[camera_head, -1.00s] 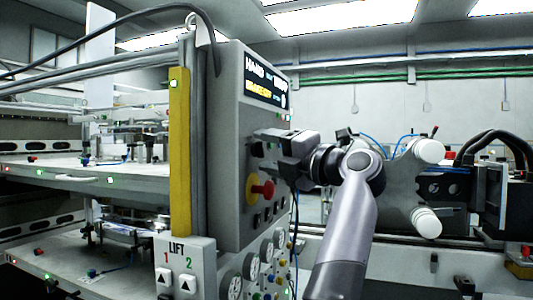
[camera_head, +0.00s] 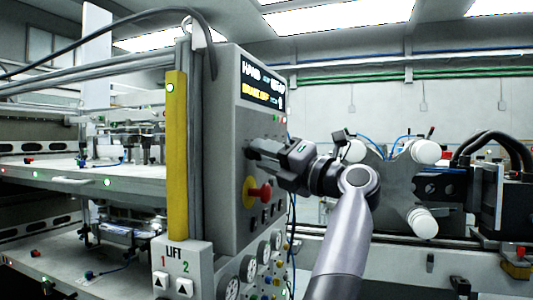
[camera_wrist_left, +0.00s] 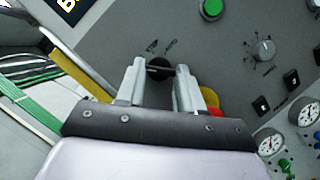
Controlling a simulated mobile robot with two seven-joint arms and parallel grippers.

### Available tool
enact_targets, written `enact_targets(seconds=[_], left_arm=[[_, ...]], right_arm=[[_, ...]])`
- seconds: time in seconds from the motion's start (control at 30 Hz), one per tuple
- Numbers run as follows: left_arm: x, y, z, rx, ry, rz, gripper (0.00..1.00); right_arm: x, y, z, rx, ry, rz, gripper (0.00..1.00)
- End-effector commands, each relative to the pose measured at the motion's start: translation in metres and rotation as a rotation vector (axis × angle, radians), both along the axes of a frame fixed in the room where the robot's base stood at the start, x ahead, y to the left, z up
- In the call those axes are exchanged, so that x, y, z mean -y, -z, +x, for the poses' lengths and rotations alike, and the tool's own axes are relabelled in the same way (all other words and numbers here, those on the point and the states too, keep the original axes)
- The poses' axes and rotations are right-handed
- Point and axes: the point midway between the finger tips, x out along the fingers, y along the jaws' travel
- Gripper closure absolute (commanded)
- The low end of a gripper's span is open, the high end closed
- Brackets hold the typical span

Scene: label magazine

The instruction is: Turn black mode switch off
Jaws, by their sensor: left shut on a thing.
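The black mode switch (camera_wrist_left: 158,68) is a round black knob on the grey control panel (camera_wrist_left: 215,55). It sits between the two fingertips of my left gripper (camera_wrist_left: 158,70) in the left wrist view, with small, unreadable lettering beside it. In the head view, my left gripper (camera_head: 254,150) reaches the panel face from the right, below the display (camera_head: 263,91) and above the red emergency button on a yellow base (camera_head: 260,192). My right gripper is not in view.
A green button (camera_wrist_left: 211,9) and a grey dial (camera_wrist_left: 263,49) share the panel. Black rockers and gauges (camera_head: 249,267) are below. A yellow strip (camera_head: 177,150) and LIFT box (camera_head: 178,255) stand left of the panel. Black cables hang along its right side.

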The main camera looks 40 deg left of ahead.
Motion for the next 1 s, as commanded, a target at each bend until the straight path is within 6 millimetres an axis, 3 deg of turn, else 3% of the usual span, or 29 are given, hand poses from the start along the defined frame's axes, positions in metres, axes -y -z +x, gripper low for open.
enact_targets(seconds=[0.5, 1.0], left_arm=[[-0.0014, 0.0005, 0.0029, 0.392, -0.001, 0.098, 0.94], [-0.0016, 0.0014, 0.0038, 0.533, 0.002, 0.129, 0.94]], right_arm=[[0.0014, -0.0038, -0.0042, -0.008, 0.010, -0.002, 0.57], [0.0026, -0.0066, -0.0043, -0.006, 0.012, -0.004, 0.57]])
